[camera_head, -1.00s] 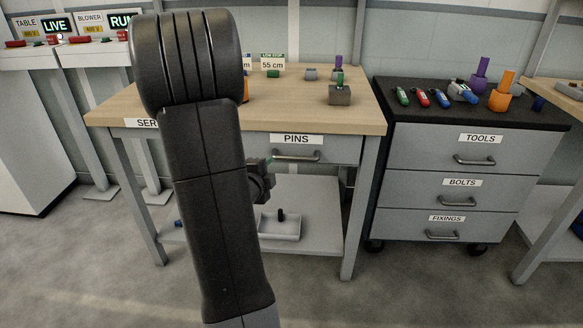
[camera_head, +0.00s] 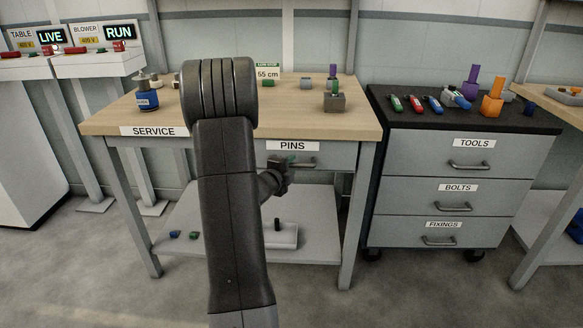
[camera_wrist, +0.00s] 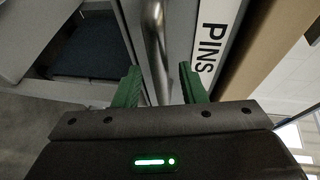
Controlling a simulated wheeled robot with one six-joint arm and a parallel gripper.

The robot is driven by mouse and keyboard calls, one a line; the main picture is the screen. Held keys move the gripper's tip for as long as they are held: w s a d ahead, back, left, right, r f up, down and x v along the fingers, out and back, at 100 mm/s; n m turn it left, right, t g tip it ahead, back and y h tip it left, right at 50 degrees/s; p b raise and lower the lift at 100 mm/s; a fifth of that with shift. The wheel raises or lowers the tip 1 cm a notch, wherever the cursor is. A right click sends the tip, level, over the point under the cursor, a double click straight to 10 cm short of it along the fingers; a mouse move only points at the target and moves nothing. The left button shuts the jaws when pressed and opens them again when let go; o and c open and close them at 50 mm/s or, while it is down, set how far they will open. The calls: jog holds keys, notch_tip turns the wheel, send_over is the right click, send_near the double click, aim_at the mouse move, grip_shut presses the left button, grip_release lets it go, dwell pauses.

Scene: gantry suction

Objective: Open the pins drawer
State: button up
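The pins drawer (camera_head: 335,156) is a grey front under the wooden bench top, with a white PINS label and a metal bar handle (camera_head: 304,165). It looks closed, its face flush with the bench frame. My gripper (camera_head: 287,161) is in front of the handle's left part and hides some of it. In the wrist view, the two green fingers of my gripper (camera_wrist: 161,87) are apart. The handle bar (camera_wrist: 156,45) runs between them, with a gap to each finger. The PINS label (camera_wrist: 213,45) is just right of the bar. I cannot tell how deep the fingers reach around it.
The bench top (camera_head: 215,133) overhangs the drawer. A lower shelf (camera_head: 325,222) carries a white tray (camera_head: 283,238). Right of the bench stands a grey cabinet (camera_head: 400,155) with tools, bolts and fixings drawers. The floor in front is clear.

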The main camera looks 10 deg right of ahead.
jog(key=shift+x, duration=0.8)
grip_shut()
jog(key=shift+s, duration=0.1)
jog(key=s+a+b, duration=0.3)
jog(key=s+a, duration=0.1)
jog(key=s, duration=0.9)
jog(key=s+a+b, duration=0.4)
jog(key=s, duration=1)
grip_release()
